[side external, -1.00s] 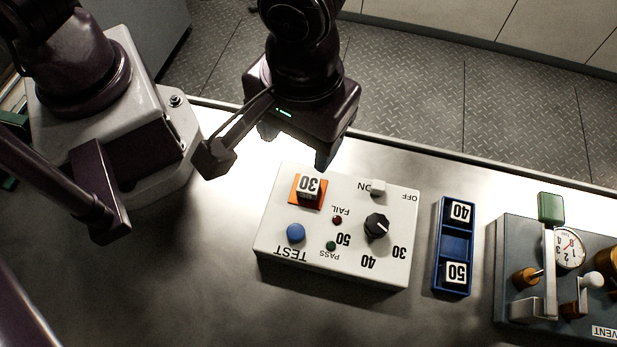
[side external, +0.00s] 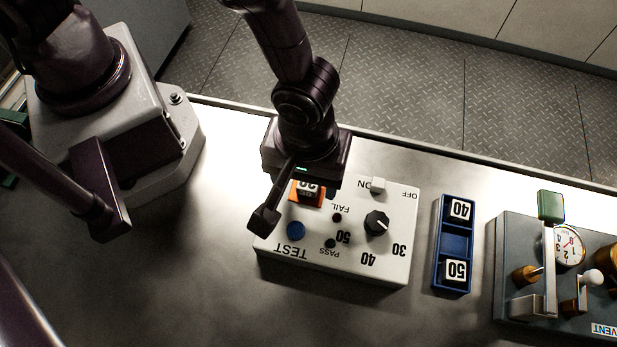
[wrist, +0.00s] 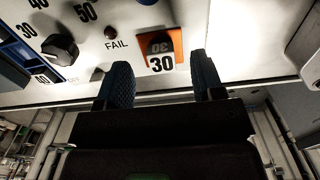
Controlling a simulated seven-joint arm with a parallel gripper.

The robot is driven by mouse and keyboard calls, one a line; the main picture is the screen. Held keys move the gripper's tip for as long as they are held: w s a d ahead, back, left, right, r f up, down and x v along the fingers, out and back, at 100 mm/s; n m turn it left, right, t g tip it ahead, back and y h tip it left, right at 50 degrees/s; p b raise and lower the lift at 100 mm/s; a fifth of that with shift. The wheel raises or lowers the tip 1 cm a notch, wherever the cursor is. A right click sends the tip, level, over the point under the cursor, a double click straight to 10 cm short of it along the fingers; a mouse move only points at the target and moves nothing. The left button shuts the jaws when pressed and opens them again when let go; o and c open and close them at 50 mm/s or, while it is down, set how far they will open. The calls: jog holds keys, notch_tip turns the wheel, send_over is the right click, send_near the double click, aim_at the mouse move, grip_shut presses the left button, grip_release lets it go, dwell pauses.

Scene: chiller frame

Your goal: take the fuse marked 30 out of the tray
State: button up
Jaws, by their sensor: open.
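The fuse marked 30 (side external: 308,188) sits in the orange socket (side external: 296,200) on the white test box (side external: 335,263), not in the blue tray (side external: 438,247). In the side external view my gripper partly covers it. In the wrist view the fuse (wrist: 161,60) shows its 30 label upright. My gripper (wrist: 163,76) is open and empty, its two dark fingers apart, with the fuse lying between and just beyond their tips in the picture. Contact cannot be told. The blue tray holds fuses marked 40 (side external: 460,210) and 50 (side external: 456,271) at its ends; its middle compartment is empty.
The test box carries a black knob (side external: 376,224), a white switch (side external: 378,185) and a blue TEST button (side external: 296,230). A grey unit with a gauge (side external: 569,246) and levers stands at the right. The front of the bench is clear.

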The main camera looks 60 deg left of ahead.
aim_at(307, 188)
jog(key=shift+f, duration=1.55)
jog(key=c, duration=1)
jog(key=shift+r, duration=0.1)
